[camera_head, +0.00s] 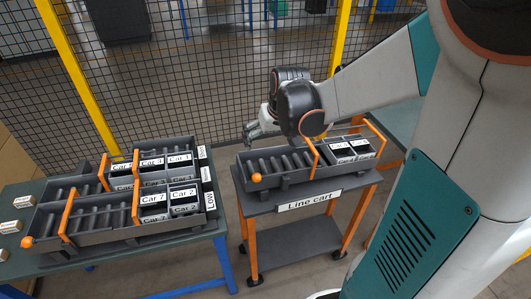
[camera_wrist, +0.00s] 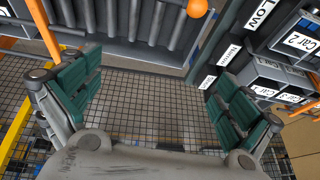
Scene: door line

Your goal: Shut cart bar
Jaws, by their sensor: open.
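The line cart (camera_head: 300,203) stands in the middle of the head view with a dark roller tray (camera_head: 262,163) on top. An orange bar (camera_head: 312,158) crosses the tray just left of two labelled boxes (camera_head: 340,152). A second orange bar (camera_head: 376,137) stands at the tray's right end. An orange ball (camera_head: 256,178) is at the front left corner, and an orange ball shows in the wrist view (camera_wrist: 197,8). I cannot tell if a bar is latched. My gripper (camera_head: 254,133) is open and empty above the tray's back left. Its green-padded fingers show in the wrist view (camera_wrist: 165,105).
A table (camera_head: 190,238) on the left holds roller lanes with orange bars and boxes labelled Car. Its edge is separated from the cart by a narrow gap. A mesh fence (camera_head: 200,60) with yellow posts stands behind. Another green-topped table (camera_head: 400,122) is at right, partly hidden by my arm.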

